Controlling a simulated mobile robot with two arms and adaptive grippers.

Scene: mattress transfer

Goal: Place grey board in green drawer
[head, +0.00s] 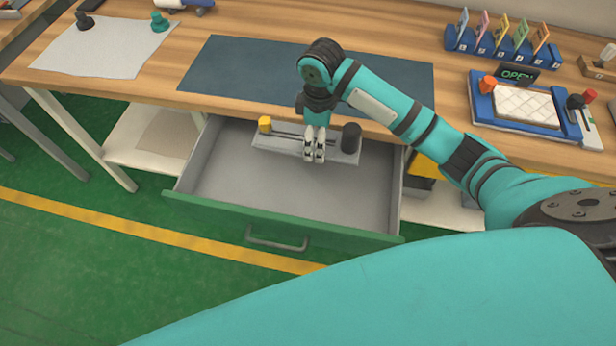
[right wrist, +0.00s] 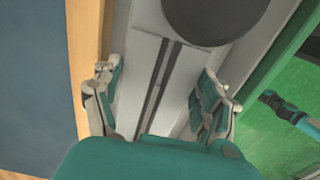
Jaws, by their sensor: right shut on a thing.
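The grey board (head: 282,146) carries a yellow knob (head: 265,124) at its left end and a black cylinder (head: 351,138) at its right end, with dark slots along its top. My right gripper (head: 314,146) reaches down from above and is shut on the board's middle. In the right wrist view the gripper's fingers (right wrist: 160,100) lie on either side of the slotted board (right wrist: 146,60). The green drawer (head: 285,232) is pulled open below the table, and the board is over its rear part. I cannot tell whether the board touches the drawer floor. My left gripper is not in view.
The wooden table (head: 150,85) edge runs just behind the board, with a dark blue mat (head: 235,75) on top. A blue tray (head: 515,105) and card rack (head: 500,45) stand at the right. The drawer's front and left floor (head: 235,180) are clear.

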